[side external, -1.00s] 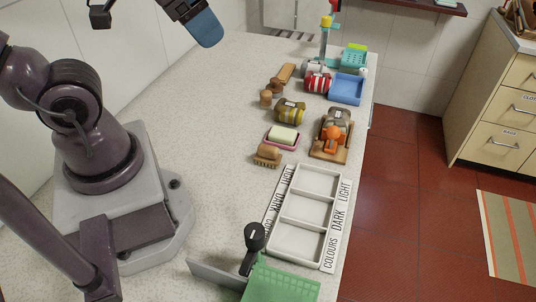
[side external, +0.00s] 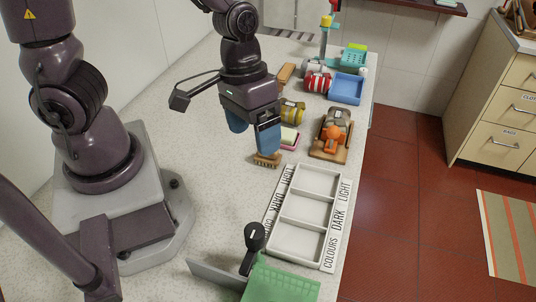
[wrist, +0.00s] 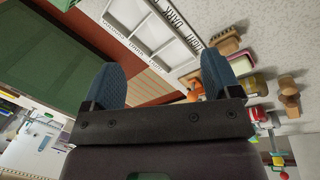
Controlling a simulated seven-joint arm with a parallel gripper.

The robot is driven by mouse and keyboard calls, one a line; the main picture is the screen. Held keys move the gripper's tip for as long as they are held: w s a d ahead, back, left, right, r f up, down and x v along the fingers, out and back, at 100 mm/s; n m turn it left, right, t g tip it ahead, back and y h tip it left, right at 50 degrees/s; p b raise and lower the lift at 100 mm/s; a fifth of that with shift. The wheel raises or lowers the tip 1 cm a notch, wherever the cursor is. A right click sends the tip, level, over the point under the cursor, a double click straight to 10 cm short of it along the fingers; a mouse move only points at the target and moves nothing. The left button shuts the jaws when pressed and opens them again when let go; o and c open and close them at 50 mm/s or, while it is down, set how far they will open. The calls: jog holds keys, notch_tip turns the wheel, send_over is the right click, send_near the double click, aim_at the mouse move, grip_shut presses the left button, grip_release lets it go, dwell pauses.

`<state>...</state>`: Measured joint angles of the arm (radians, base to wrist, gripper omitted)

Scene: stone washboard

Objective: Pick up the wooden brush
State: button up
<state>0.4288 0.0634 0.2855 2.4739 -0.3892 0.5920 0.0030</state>
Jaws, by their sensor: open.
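The wooden brush (side external: 266,161) sits on the pale stone counter, with its upper part hidden behind a blue fingertip in the side external view. In the wrist view the brush (wrist: 226,41) shows just beyond and right of the right finger's tip. My gripper (side external: 253,133) is open and empty, with its blue fingers pointing down. One finger overlaps the brush in the side view; the other is off to the left. The brush is not between the fingers in the wrist view (wrist: 160,75). I cannot tell the exact height gap.
A pink soap dish (side external: 290,146) is close behind the brush. A white compartment tray (side external: 299,221) lies in front, right of it. An orange-and-grey item on a wooden board (side external: 329,153) and a yellow-banded roll (side external: 293,113) are nearby. Counter left of the brush is clear.

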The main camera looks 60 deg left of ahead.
jog(key=shift+w+a+f+n+t+y, duration=0.5)
jog(key=shift+w+a+f+n+y, duration=0.6)
jog(key=shift+a+f, duration=1.15)
jog(key=shift+w+a+f+n+t+y, duration=0.65)
jog(key=shift+w+a+f+n, duration=0.75)
jog(key=shift+f, duration=1.9)
jog(key=shift+w+a+f+n+t+y, duration=0.35)
jog(key=shift+w+a+f+n+y, duration=0.95)
jog(key=shift+f, duration=1.45)
jog(key=shift+w+a+m+h, duration=0.1)
jog(key=shift+a+m+h, duration=0.15)
jog(key=shift+a+m, duration=0.05)
jog(key=c, duration=0.8)
jog(key=shift+r, duration=0.15)
jog(key=shift+r, duration=4.9)
